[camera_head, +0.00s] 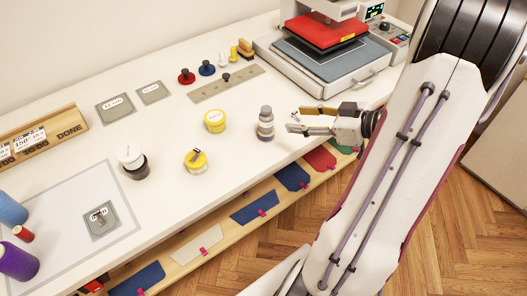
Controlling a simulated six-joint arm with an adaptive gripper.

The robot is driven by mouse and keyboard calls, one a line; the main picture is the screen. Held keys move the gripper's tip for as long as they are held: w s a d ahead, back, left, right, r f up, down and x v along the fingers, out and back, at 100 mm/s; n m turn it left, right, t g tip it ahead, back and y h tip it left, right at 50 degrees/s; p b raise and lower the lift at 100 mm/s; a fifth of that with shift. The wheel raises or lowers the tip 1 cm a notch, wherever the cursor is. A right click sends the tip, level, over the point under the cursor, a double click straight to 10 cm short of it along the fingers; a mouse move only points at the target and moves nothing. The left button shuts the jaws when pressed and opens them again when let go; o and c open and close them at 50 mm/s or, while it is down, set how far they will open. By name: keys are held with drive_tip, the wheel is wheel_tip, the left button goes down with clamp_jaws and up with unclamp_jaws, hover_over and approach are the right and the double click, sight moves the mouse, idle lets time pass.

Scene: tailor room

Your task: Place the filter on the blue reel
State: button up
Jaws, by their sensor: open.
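A blue reel (8,211) of thread lies at the left edge of the table, partly cut off by the frame. I cannot tell for sure which thing is the filter; none is clearly marked so. My gripper (298,120) is open and empty over the right front part of the table. It is just right of a grey bottle (265,126) with a pale label, apparently apart from it. The gripper is far to the right of the blue reel.
Purple (17,262) and red (23,234) reels lie near the blue one. A heat press (320,55) stands at the back right. Swatches line the front ledge (198,244).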

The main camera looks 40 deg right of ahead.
drive_tip(key=w+d+r+h, duration=0.2)
drive_tip(key=w+r+h, duration=0.5)
drive_tip(key=w+r, duration=0.1)
drive_tip(key=s+a+r+m+g+h, duration=0.1)
drive_tip(key=a+r+m+g+h, duration=0.15)
drive_tip(key=a+r, duration=0.35)
drive_tip(key=s+a+f+m+g+y, duration=0.2)
drive_tip(key=s+a+g+y, duration=0.2)
drive_tip(key=s+a, duration=1.5)
drive_tip(key=a, duration=0.4)
drive_tip(key=shift+s+a+f+y, duration=0.2)
drive_tip(key=shift+s+a+y, duration=0.15)
drive_tip(key=shift+s, duration=0.05)
